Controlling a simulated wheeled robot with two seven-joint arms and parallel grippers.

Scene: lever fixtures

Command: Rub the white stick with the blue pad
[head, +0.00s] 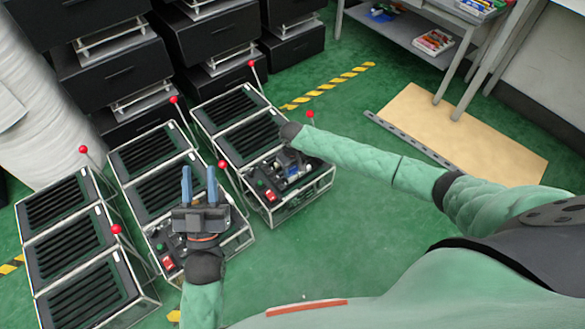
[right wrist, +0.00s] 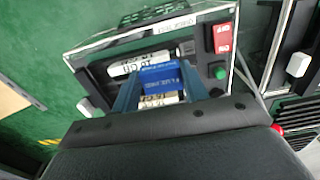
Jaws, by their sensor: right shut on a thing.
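In the right wrist view, my right gripper (right wrist: 160,84) is shut on the blue pad (right wrist: 163,75). The white stick (right wrist: 130,64), with dark lettering, shows beyond the pad, on the dark panel of a lever fixture. Another white lettered surface shows on the near side of the pad; I cannot tell whether it is the same stick. Whether pad and stick touch is unclear. In the head view, my right gripper (head: 291,163) is over the front of the right-hand fixture, and pad and stick are too small to make out. My left gripper (head: 199,186) is open and empty above the middle fixture.
Three rows of framed lever fixtures with red-knobbed levers stand on the green floor: left (head: 70,235), middle (head: 150,150) and right (head: 230,105). Black drawer units (head: 115,75) stand behind. A tan board (head: 465,130) lies at right. The floor at front centre is clear.

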